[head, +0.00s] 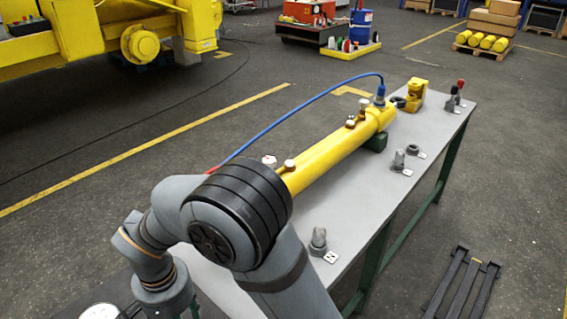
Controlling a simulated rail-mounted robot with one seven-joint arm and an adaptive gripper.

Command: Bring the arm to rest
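My grey arm (238,215) is bent across the lower left of the head view, in front of the near part of the bench. Its wrist (160,278) points down toward the bottom edge. My gripper is not visible, so its opening and anything in it are hidden. A yellow hydraulic cylinder (340,150) lies along the grey bench (365,200), on a dark green support block (375,142). A blue hose (312,92) with a red section runs from its far end to behind my arm.
A yellow clevis part (416,92) stands at the bench's far end, near red- and black-handled tools (456,92). Grey fittings (318,240) with labels line the right side. A dark rack (462,284) lies on the floor at right. Yellow machinery (110,35) stands upper left; floor between is clear.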

